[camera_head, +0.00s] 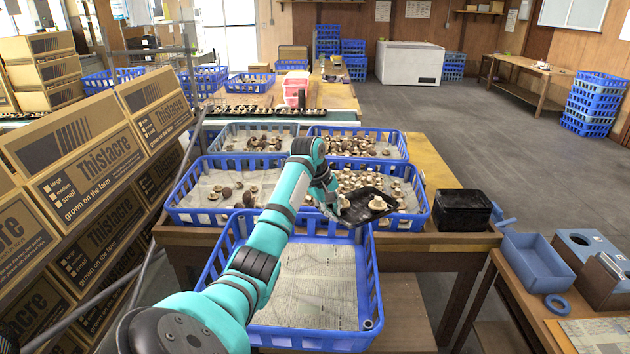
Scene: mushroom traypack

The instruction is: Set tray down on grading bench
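A black tray (360,217) with mushrooms in it is tilted above the front edge of the wooden grading bench (436,168). My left gripper (336,203) is at the tray's left side and appears shut on its edge; the fingertips are small and partly hidden. The tray overlaps the right front blue crate (415,222) of mushrooms in the picture, and I cannot see it resting on anything. A stack of black trays (463,212) stands at the bench's right front corner. My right gripper is not in view.
More blue crates of mushrooms (235,128) fill most of the bench. A paper-lined blue crate (318,340) sits lower in front. Thistacre cartons (85,150) are stacked at left. A blue-grey bin (536,262) stands on a right-hand table. Bare wood shows at the bench's right.

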